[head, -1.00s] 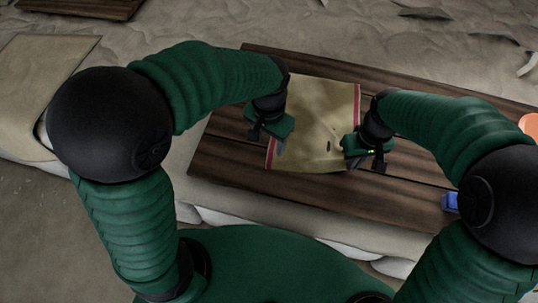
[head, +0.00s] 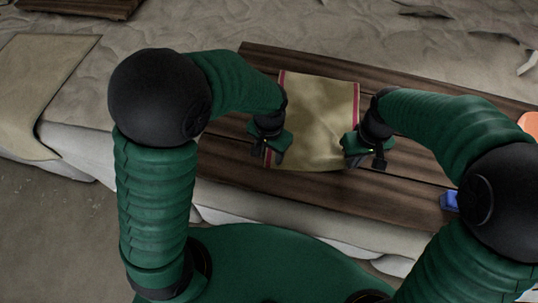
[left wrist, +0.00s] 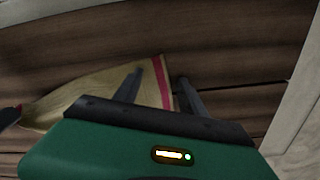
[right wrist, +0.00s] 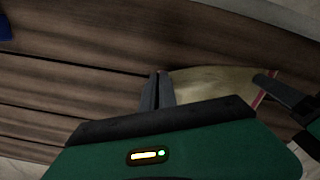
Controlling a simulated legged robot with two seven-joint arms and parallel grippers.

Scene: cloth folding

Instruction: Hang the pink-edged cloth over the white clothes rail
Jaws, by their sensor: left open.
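The beige cloth (head: 318,115) with pink edges lies on a dark wooden board. My left gripper (head: 272,158) is at its near left corner. In the left wrist view the fingers (left wrist: 160,88) stand apart, with the cloth's pink edge (left wrist: 162,82) between them. My right gripper (head: 352,158) is at the near right corner. In the right wrist view its fingers (right wrist: 158,88) are together at the border of the cloth (right wrist: 205,82), seemingly pinching it. Both grippers hide the near corners. I cannot make out the white clothes rail in any view.
The wooden board (head: 225,165) lies on a pale, rumpled surface (head: 205,25). A blue object (head: 449,201) sits at the right, beside my right arm. An orange round thing (head: 530,124) shows at the right edge. A tan sheet (head: 40,90) lies at the far left.

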